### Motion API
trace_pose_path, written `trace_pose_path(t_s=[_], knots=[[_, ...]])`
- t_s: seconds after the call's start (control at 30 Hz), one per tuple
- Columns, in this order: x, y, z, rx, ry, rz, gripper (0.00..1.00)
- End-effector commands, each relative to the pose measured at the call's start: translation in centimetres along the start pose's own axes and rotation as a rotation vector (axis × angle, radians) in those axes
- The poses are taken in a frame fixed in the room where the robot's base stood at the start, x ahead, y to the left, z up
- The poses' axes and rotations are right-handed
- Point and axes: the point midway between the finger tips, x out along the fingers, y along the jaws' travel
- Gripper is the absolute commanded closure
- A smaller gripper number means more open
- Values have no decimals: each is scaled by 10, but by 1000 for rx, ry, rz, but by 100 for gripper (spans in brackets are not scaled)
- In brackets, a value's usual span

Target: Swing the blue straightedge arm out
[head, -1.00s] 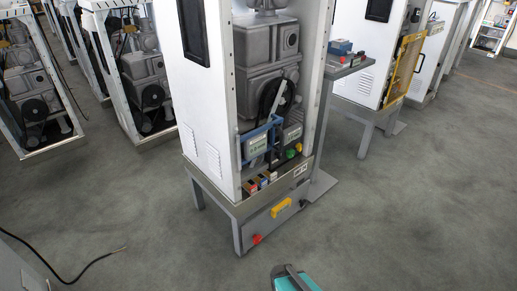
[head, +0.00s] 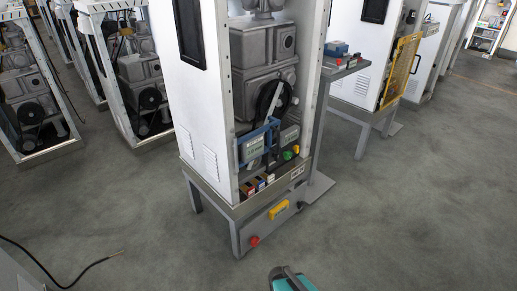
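The blue straightedge arm (head: 271,128) is a blue bar-like frame low in the open front of the middle dispenser (head: 217,110). It runs from near the left post across the opening, in front of the dark pulley wheel. A pale label plate (head: 253,148) sits within the blue frame. The arm lies across the opening, close to the machinery; its exact hinge is too small to make out. My gripper's fingers are not in view. Only a teal and grey part, probably of my own arm, shows at the bottom edge, well apart from the dispenser.
Below the blue arm are small coloured blocks (head: 257,184), a green knob (head: 288,155), a yellow handle (head: 278,209) and a red button (head: 254,241). A side shelf (head: 345,66) juts out right. A black cable (head: 75,276) lies at lower left. The floor in front is clear.

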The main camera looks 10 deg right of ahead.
Motion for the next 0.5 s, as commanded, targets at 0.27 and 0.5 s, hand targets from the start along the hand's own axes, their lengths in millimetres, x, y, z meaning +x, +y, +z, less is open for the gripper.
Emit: trace_pose_path(t_s=[0.27, 0.5], knots=[[0, 0, 0, 0, 0, 0, 95], [0, 0, 0, 0, 0, 0, 71]])
